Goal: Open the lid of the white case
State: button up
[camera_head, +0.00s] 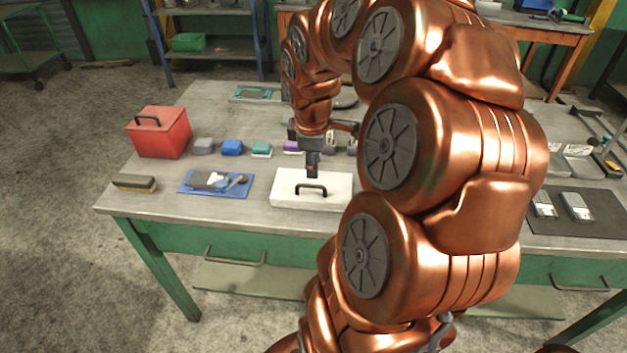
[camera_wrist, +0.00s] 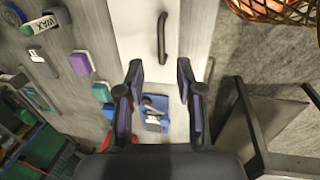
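The white case (camera_head: 287,193) lies flat on the workbench near its front edge, with its lid shut. A black handle (camera_head: 311,189) sits on the case. In the wrist view the white case (camera_wrist: 133,22) is at the top centre, and its dark handle (camera_wrist: 162,38) stands just beyond the fingertips. My gripper (camera_head: 312,172) points down just above the case, behind the handle in the head view. In the wrist view my gripper (camera_wrist: 160,78) has its fingers spread with nothing between them.
A red box (camera_head: 163,132) stands on the workbench (camera_head: 190,218) at left. A blue mat (camera_head: 240,191) with small items and a brush (camera_head: 135,183) lie left of the case. Small coloured blocks (camera_head: 232,148) stand behind. A dark mat (camera_head: 560,225) is at right.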

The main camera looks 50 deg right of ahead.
jog(key=p, duration=0.2)
send_over(314, 181)
jog(key=s+a, duration=0.4)
jog(key=shift+w+a+f, duration=0.1)
jog(key=shift+f, duration=1.75)
jog(key=shift+w+a+f, duration=0.1)
jog(key=shift+f, duration=1.7)
grip_shut()
